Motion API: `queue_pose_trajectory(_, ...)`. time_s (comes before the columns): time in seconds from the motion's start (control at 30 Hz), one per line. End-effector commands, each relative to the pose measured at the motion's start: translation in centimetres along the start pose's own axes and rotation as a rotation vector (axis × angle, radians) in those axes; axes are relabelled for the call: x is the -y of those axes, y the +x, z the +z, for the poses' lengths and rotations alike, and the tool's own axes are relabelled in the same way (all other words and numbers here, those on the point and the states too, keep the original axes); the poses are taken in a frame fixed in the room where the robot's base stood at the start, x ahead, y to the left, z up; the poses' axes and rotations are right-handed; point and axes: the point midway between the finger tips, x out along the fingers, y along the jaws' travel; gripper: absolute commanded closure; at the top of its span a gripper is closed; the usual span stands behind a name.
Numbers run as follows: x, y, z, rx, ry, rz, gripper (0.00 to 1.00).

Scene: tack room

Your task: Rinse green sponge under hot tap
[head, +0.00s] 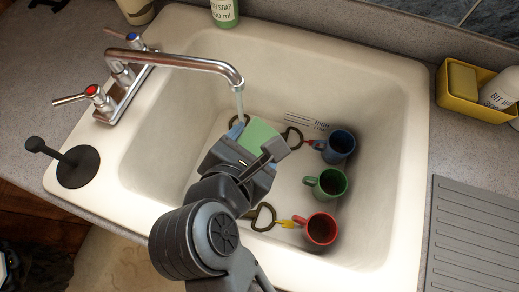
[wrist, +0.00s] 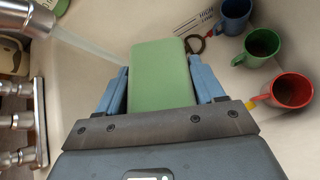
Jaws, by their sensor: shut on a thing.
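My gripper (head: 258,146) is shut on the green sponge (wrist: 161,76), with a blue finger on each side of it. The sponge also shows in the head view (head: 262,132), held over the sink basin near the spout. The chrome tap (head: 190,63) has a red-marked lever (head: 82,96) in front and a blue-marked lever (head: 125,38) behind. A thin water stream (head: 241,105) falls from the spout. In the wrist view the stream (wrist: 92,46) runs toward the sponge's left side and the left finger; I cannot tell whether it touches the sponge.
Blue (head: 339,146), green (head: 328,184) and red (head: 319,229) mugs stand in the basin's right side, with dark rings beside them. A black stopper (head: 77,166) sits on the rim. A yellow caddy (head: 463,88) and ribbed drainboard (head: 475,235) are right. A soap bottle (head: 224,12) stands behind.

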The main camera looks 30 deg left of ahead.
Motion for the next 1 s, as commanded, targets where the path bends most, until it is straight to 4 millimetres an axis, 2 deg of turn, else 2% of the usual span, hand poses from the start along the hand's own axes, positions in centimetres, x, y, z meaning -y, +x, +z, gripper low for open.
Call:
queue_pose_trajectory(0.5, -4.2, 3.4, 1.1, 0.000, 0.000, 0.001, 0.48)
queue_pose_trajectory(0.73, -5.1, 4.1, 1.4, 0.000, 0.000, 0.000, 0.48)
queue_pose_trajectory(1.0, -5.2, 4.3, 1.4, 0.000, 0.000, 0.000, 0.48)
